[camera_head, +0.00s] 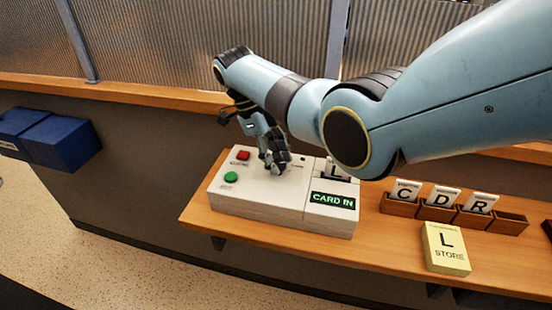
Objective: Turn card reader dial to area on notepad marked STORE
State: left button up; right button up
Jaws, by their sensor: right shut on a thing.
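The white card reader (258,200) sits on a wooden shelf, with a red button (243,155), a green button (231,177) and a lit green display (332,201) reading CARD IN. A card (337,170) marked L stands in its slot, partly behind my right arm. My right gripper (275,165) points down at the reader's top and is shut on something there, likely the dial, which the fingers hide. The yellow notepad (446,247) to the right reads L and STORE. My left gripper is not in view.
Wooden card holders (438,213) with cards C, D and R stand behind the notepad; the rightmost holder is empty. The wooden shelf (385,250) is clear between reader and notepad. A blue box (55,140) is on the wall at left.

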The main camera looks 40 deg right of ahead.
aim_at(265, 169)
dwell(0.4)
jog(key=o, duration=1.1)
jog(key=shift+o, duration=0.2)
jog(key=v, duration=0.7)
jog(key=shift+r, duration=0.25)
